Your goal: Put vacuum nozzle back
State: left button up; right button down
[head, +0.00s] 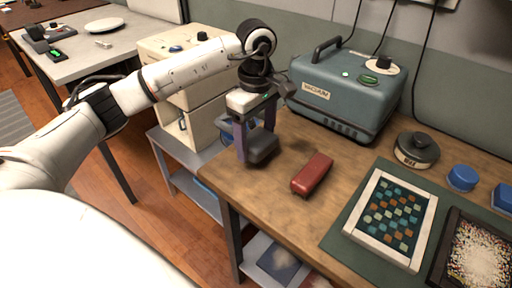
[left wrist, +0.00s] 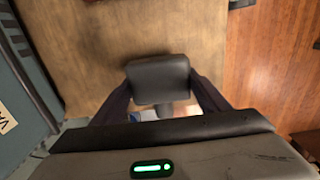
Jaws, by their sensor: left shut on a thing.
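My left gripper (head: 256,142) is shut on the dark grey vacuum nozzle (head: 262,148) above the left end of the wooden bench. In the left wrist view the nozzle (left wrist: 158,80) sits between the two purple fingers of the left gripper (left wrist: 163,98). The blue-grey vacuum unit (head: 345,90), labelled VACUUM, with a black handle and knob, stands at the back of the bench, right of the gripper. Its edge also shows at the left of the left wrist view. I cannot tell whether the nozzle touches the bench. My right gripper is not in view.
A red block-like tool (head: 312,174) lies on the wooden bench (head: 262,197) right of the nozzle. A round dark tin (head: 416,150), blue lids (head: 462,178), and a framed mosaic (head: 392,217) on a green mat (head: 341,238) fill the right side. A cream cabinet (head: 190,119) stands behind the arm.

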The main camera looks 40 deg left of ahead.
aim_at(256, 138)
pick_arm(q)
jog(key=shift+f, duration=1.3)
jog(key=shift+f, duration=0.15)
jog(key=o, duration=1.1)
notch_tip(256, 138, up, 12)
jog(key=shift+r, duration=0.15)
